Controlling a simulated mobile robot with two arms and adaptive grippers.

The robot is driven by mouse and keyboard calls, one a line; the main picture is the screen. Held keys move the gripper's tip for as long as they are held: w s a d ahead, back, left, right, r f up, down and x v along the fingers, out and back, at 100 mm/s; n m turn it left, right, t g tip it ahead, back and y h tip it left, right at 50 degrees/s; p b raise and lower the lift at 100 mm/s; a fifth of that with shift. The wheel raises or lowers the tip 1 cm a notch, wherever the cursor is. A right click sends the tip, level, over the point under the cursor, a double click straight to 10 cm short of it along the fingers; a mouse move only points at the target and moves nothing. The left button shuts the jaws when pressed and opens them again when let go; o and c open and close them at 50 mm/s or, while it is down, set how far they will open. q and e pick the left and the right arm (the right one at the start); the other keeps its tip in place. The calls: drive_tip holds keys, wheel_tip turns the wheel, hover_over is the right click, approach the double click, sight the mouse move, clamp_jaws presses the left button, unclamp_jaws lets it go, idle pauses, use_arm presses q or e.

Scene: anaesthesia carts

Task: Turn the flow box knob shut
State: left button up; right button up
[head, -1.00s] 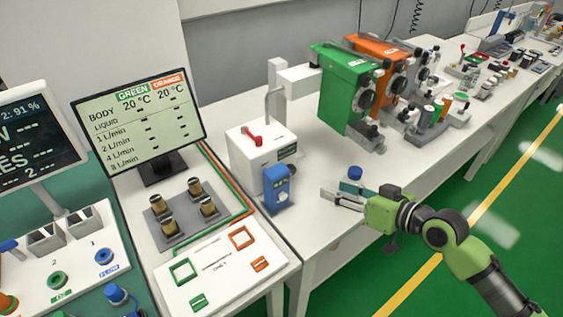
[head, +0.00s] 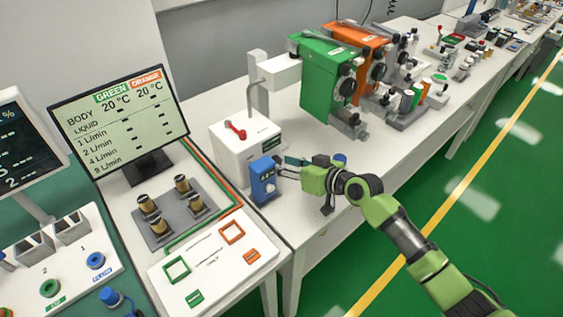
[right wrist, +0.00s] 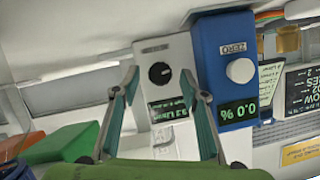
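The flow box (head: 232,155) is a white box with a red lever on top, on the white bench in the head view. In the right wrist view its front face (right wrist: 168,48) shows a round black knob (right wrist: 159,74) with a pale mark and a small display reading in L/min; its digits are blurred. My right gripper (head: 287,168) is at the front right of the flow box. In the right wrist view its two fingers (right wrist: 160,84) are spread, one to each side of the knob in the picture, with nothing between them. Contact cannot be seen. My left gripper is not in view.
A blue meter (head: 264,182) with a white knob and a 0.0 % display stands close beside the flow box. Green (head: 325,75) and orange (head: 361,48) units stand behind on the bench. A screen (head: 120,118) and a panel with brass posts are at left.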

drive_tip(key=shift+w+a+f, duration=0.2)
drive_tip(key=shift+w+a, duration=0.15)
drive_tip(key=c, duration=1.1)
drive_tip(key=m+b, duration=0.1)
drive_tip(key=b, duration=0.1)
drive_tip(key=shift+d+f+y+b, duration=0.1)
drive_tip(key=shift+f+y+b, duration=0.2)
drive_tip(key=shift+b, duration=0.1)
drive_tip(key=shift+r+m+g+y+b, duration=0.15)
drive_tip(key=shift+m+g+y+b, duration=0.2)
drive_tip(key=shift+b, duration=0.25)
drive_tip(key=shift+r, duration=0.1)
